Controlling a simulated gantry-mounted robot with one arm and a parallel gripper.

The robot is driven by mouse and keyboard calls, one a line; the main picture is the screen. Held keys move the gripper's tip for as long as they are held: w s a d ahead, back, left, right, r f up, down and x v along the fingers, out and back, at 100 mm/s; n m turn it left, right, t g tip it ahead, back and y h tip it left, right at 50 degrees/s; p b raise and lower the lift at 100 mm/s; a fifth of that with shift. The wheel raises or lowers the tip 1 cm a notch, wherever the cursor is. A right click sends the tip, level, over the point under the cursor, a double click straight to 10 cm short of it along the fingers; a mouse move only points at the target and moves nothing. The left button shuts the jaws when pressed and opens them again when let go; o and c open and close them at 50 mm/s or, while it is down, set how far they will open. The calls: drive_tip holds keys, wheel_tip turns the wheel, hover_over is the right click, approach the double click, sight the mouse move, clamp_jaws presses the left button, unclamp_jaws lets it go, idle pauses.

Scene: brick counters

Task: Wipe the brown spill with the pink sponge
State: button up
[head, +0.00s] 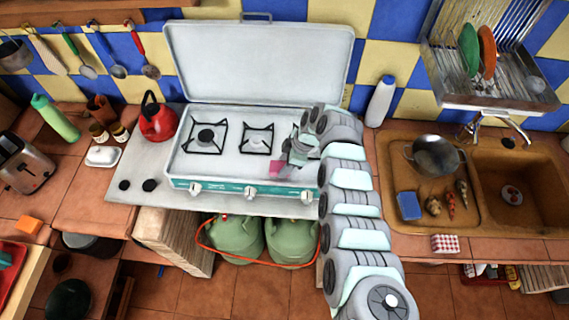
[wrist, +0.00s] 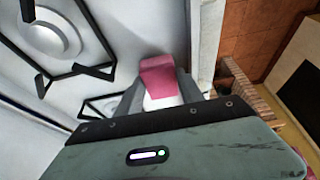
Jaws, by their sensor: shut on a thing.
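The pink sponge (head: 277,168) is at the front right part of the white stove top (head: 228,166). My gripper (head: 287,166) is over the stove beside the right burner and is shut on the sponge. In the wrist view the pink sponge (wrist: 160,78) sits between my gripper's fingers (wrist: 160,95), near the stove's front edge. I cannot tell whether the sponge touches the stove top. I cannot make out the brown spill in either view; my gripper and arm hide part of the stove's right side.
Black burner grates (head: 205,136) stand up from the stove top. A red kettle (head: 158,122) is left of the stove. A white bottle (head: 381,101) stands behind my arm. The stove's front centre is clear.

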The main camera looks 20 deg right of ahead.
sight(275, 166)
drive_tip(key=shift+f+b, duration=0.45)
drive_tip(key=shift+f, duration=0.05)
drive_tip(key=shift+w+a, duration=0.1)
idle(0.4)
drive_tip(key=shift+w+a+b, duration=0.2)
drive_tip(key=shift+w+a, duration=0.15)
drive_tip(key=shift+a, duration=0.25)
drive_tip(key=shift+w+a+b, duration=0.2)
drive_tip(key=shift+w+a, duration=0.1)
drive_tip(key=shift+a, duration=0.3)
drive_tip(key=shift+d, duration=0.1)
drive_tip(key=shift+s+d+f+b, duration=0.1)
drive_tip(key=shift+s+d+b, duration=0.4)
drive_tip(key=shift+d, duration=0.35)
drive_tip(key=shift+s+d+b, duration=0.45)
drive_tip(key=shift+d, duration=0.4)
drive_tip(key=shift+s+d+f+b, duration=0.1)
drive_tip(key=shift+s+d+b, duration=0.4)
drive_tip(key=shift+d, duration=0.35)
drive_tip(key=shift+r, duration=0.1)
drive_tip(key=shift+w+a, duration=0.1)
drive_tip(key=shift+a, duration=0.1)
